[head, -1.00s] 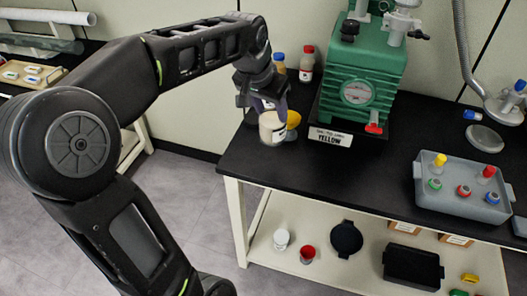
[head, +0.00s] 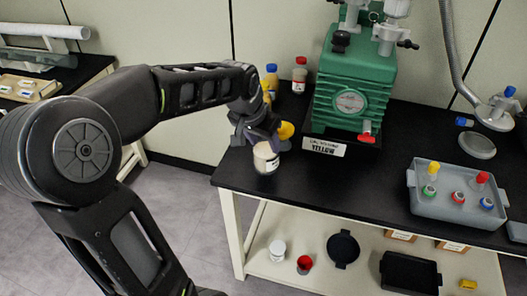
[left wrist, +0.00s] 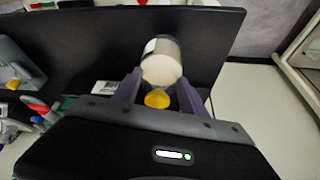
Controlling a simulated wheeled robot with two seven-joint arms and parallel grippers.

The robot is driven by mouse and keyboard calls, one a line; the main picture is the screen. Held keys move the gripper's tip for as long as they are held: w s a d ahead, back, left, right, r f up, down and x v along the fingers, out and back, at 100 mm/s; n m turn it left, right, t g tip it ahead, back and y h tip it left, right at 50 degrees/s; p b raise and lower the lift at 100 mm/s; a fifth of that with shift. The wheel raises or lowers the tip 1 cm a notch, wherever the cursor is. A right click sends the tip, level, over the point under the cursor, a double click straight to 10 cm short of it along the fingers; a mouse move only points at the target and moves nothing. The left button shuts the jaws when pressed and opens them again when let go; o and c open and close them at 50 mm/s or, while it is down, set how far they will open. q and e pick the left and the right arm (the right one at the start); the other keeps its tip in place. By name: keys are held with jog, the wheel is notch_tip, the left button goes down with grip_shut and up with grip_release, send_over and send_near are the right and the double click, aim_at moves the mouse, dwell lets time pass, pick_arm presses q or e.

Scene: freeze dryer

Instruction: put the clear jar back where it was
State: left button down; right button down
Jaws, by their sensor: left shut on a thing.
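The clear jar (head: 266,159) has pale cream contents and a label. It hangs upright at the tips of my left gripper (head: 258,143), which is shut on it. The jar is over the left front part of the black tabletop, and I cannot tell whether its base touches. The left wrist view also shows the jar (left wrist: 162,62) between the two purple fingers, with the black table behind it. A yellow object (head: 286,130) stands just right of the gripper and is partly hidden. My right gripper is in neither view.
Blue-capped (head: 271,78) and red-capped (head: 299,75) bottles stand behind. A grey bin (head: 455,208) with several capped vials sits at right. The tabletop between jar and bin is clear.

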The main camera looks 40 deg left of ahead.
pick_arm(q)
jog(key=shift+f, duration=1.8)
jog(key=shift+f, duration=0.2)
jog(key=c, duration=0.6)
grip_release()
jog(key=shift+r, duration=0.1)
